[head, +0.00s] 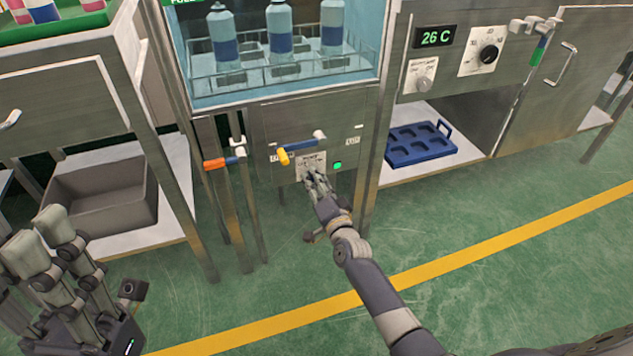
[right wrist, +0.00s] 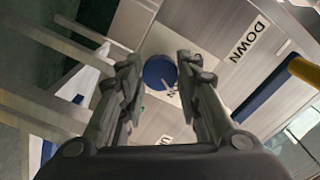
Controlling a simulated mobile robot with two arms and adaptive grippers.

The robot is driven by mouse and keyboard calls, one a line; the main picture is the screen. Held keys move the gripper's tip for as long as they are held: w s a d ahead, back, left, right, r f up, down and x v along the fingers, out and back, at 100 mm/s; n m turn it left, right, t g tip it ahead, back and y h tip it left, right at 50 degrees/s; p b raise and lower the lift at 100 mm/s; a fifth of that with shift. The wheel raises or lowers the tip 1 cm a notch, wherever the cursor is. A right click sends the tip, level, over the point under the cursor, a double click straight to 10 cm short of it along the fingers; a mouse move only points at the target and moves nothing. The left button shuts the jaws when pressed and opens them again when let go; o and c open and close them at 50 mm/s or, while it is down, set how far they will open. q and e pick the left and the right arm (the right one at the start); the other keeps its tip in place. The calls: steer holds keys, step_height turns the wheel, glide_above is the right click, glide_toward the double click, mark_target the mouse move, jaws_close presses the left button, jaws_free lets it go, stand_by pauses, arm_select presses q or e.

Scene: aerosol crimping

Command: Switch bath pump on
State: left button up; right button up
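A small white switch plate (head: 303,168) with print too small to read is on the grey panel below the glass-fronted bath. In the right wrist view a round dark blue knob (right wrist: 160,72) with a pale pointer line sits on this panel. My right gripper (head: 316,178) is at the plate, its fingers (right wrist: 157,78) apart on either side of the knob; contact cannot be told. A green lamp (head: 337,165) glows to the plate's right. My left gripper (head: 45,240) is at the lower left, fingers apart and empty, far from the panel.
A blue lever (head: 298,146) with a yellow end lies just above the plate; a DOWN label (right wrist: 248,38) is near it. The right cabinet has a 26 C display (head: 436,37), a black dial (head: 488,54) and a smaller grey knob (head: 424,82).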

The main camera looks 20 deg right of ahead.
steer(key=shift+o, duration=1.4)
steer(key=s, duration=1.2)
steer(key=shift+d, duration=0.25)
